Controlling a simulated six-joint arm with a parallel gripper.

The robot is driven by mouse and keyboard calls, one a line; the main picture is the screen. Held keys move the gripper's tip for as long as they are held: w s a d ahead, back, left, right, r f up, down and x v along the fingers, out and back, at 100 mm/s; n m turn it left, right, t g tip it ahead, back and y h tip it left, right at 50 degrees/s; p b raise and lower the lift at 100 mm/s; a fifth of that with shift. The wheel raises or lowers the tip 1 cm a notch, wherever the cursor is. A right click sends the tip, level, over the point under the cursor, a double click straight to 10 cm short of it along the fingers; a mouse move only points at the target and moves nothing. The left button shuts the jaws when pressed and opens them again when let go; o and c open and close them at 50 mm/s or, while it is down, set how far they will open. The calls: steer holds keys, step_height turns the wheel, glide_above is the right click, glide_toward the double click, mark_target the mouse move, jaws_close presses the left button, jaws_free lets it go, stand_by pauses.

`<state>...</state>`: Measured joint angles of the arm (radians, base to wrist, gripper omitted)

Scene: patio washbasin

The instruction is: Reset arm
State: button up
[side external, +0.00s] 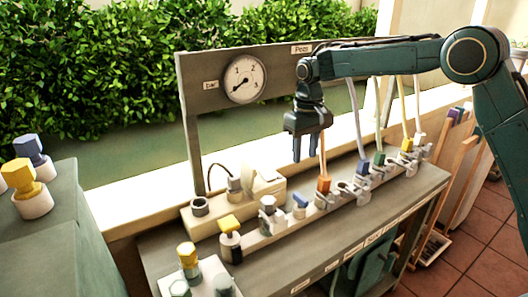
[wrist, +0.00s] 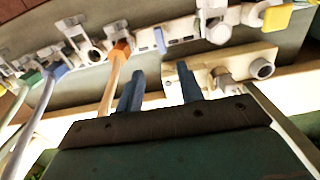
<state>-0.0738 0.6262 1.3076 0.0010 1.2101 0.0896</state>
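My gripper (side external: 309,150) hangs from my arm with its fingers pointing down, above the rail of the bench. In the wrist view its two blue-grey fingertips (wrist: 160,82) stand apart with nothing between them. No object is held. The orange-ended hose (side external: 324,184) stands in the rail just below and to the right of my gripper; it also shows in the wrist view (wrist: 119,52), left of the fingers.
The bench (side external: 270,262) carries a rail with several clips and coloured connectors. A gauge (side external: 244,79) sits on the back panel. A yellow-capped fitting (side external: 230,228) stands on the bench. A side cabinet (side external: 45,245) with capped fittings is at the left.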

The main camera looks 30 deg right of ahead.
stand_by(0.3)
steer(key=s+d+r+t, duration=0.2)
steer(key=s+r+t, duration=0.1)
steer(key=s+r, duration=1.1)
steer(key=s+d+f+t, duration=0.1)
steer(key=s+f, duration=0.1)
steer(key=s, duration=0.9)
steer(key=s+d+f+t, duration=0.1)
steer(key=s+f, duration=0.2)
steer(key=s, duration=0.8)
steer(key=shift+t, duration=0.3)
steer(key=shift+f, duration=0.1)
steer(key=shift+c, duration=0.3)
